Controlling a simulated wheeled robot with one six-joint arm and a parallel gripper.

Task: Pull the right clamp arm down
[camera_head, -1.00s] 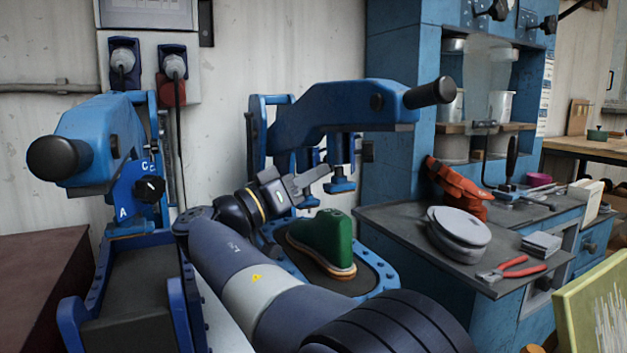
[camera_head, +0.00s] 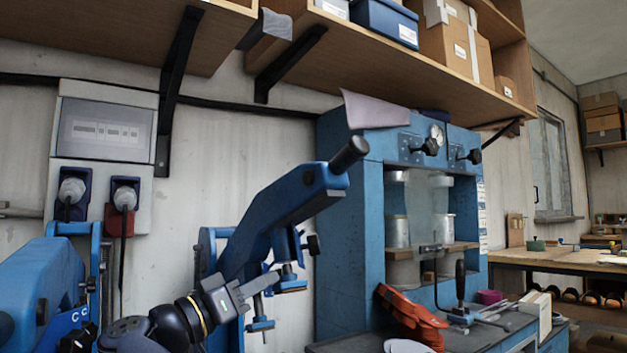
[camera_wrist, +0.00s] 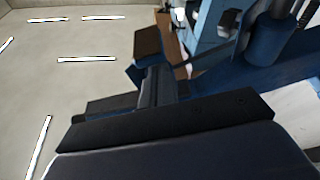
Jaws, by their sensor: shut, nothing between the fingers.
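The right clamp arm (camera_head: 285,205) is blue with a black cylindrical handle (camera_head: 350,155). In the head view it slopes steeply up to the right, handle end high. Blue clamp pads (camera_head: 290,284) hang under it. My gripper (camera_head: 262,286) is shut and empty, below the arm and beside the hanging pads, well below the handle. Whether it touches the pads I cannot tell. In the wrist view my dark gripper (camera_wrist: 157,85) fills the middle, with blue machine parts behind it at the right. The base of the right clamp is out of view.
The left clamp arm (camera_head: 45,285) stands at the lower left. A blue cabinet (camera_head: 345,230) stands close to the right of the clamp handle. A wooden shelf (camera_head: 400,65) with boxes runs above. A red-orange item (camera_head: 410,318) lies on the bench at lower right.

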